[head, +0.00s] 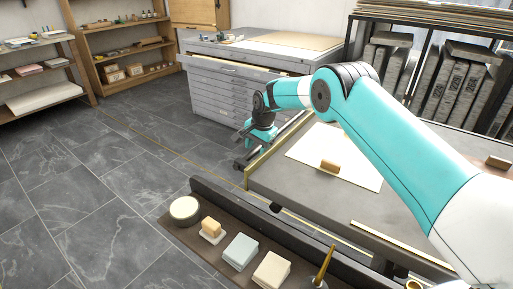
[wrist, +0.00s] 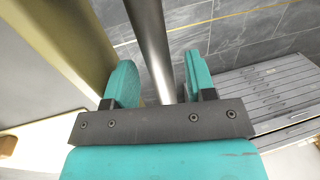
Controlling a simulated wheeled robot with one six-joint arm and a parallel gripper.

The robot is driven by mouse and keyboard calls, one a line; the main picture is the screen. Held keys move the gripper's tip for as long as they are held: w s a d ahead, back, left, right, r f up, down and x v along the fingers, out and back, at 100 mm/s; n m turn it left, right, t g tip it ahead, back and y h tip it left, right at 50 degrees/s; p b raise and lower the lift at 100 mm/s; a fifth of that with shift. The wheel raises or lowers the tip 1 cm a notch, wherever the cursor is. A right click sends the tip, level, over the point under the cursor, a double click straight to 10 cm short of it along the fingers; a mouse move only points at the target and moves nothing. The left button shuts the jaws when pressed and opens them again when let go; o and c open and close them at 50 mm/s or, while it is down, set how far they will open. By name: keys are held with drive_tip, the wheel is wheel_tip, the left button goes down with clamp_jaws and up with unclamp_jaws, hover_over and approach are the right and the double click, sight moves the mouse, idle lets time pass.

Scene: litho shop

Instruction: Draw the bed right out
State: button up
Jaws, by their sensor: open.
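The press bed (head: 268,182) is a grey slab at the right in the head view, with a brass-coloured edge strip along its left end. A white sheet (head: 312,150) and a small wooden block (head: 330,167) lie on it. My gripper (head: 245,158) is just off the bed's left end. In the wrist view my gripper (wrist: 160,80) is open, its teal fingers on either side of a round grey bar (wrist: 147,35). The bar runs between the fingers, beside the brass-coloured edge (wrist: 75,35). I cannot tell whether either finger touches it.
A dark tray (head: 185,228) in front holds a round tin, blocks and pads. A grey flat-file cabinet (head: 225,90) stands behind, with one drawer partly out. Shelves (head: 130,45) line the back left. The tiled floor (head: 105,165) at left is clear.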

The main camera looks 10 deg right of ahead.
wheel_tip(320, 180, up, 17)
drive_tip(key=s+d, duration=0.2)
drive_tip(key=shift+s+d+p, duration=0.15)
drive_tip(key=shift+s+p, duration=0.1)
drive_tip(key=shift+p, duration=0.05)
drive_tip(key=shift+f, duration=0.1)
